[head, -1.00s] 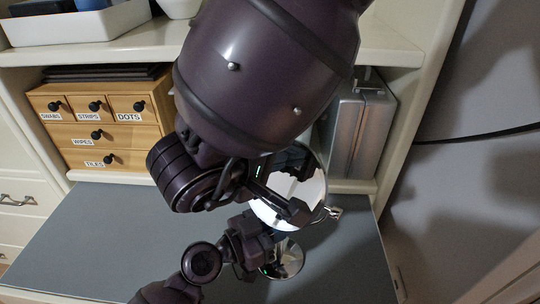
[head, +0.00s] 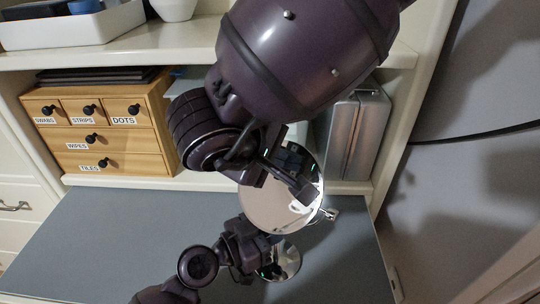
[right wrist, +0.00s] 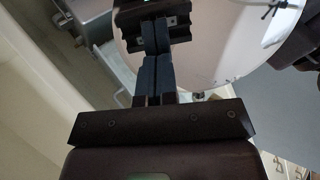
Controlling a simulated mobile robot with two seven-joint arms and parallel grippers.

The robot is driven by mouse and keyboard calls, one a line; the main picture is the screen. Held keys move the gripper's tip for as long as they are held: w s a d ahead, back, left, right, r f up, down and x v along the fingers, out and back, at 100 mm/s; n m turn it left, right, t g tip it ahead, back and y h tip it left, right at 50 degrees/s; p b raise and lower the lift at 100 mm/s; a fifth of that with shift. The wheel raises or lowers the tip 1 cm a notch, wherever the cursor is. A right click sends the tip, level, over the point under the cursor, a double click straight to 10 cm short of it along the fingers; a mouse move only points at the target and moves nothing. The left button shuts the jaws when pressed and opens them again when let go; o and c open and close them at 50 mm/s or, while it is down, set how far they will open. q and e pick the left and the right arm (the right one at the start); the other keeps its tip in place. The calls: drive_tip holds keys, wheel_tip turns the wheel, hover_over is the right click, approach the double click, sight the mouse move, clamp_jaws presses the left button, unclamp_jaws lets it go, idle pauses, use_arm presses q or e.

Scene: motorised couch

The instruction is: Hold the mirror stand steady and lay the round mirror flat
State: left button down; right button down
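The round mirror (head: 262,212) stands tilted on its stand, its bright face turned up toward the head camera. The stand's round shiny base (head: 289,262) rests on the grey desktop. My right gripper (head: 304,190) is over the mirror's face. In the right wrist view its two fingers (right wrist: 154,72) are together, with their tips at or very near the mirror surface (right wrist: 215,45), where their reflection shows. My left gripper (head: 263,262) is low at the left side of the base. Its fingers are too small and dark to tell whether they grip it.
A wooden drawer box (head: 105,130) stands at the back left. A silver case (head: 358,135) stands behind the mirror at the right. A shelf (head: 170,45) with a white tray crosses above. The grey desktop (head: 120,225) is clear at the left.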

sight(286, 150)
drive_tip(key=g+y, duration=0.1)
drive_tip(key=w+d+g+y, duration=0.1)
drive_tip(key=shift+w+f+g, duration=0.25)
drive_tip(key=shift+f+g, duration=0.05)
drive_tip(key=shift+g, duration=0.1)
drive_tip(key=shift+w+d+f, duration=0.5)
drive_tip(key=shift+w+f, duration=0.15)
drive_tip(key=shift+w, duration=0.05)
drive_tip(key=shift+w+d+f, duration=0.1)
drive_tip(key=shift+f, duration=0.1)
drive_tip(key=shift+r, duration=0.1)
drive_tip(key=v, duration=1.2)
use_arm(q)
drive_tip(key=c, duration=1)
unclamp_jaws()
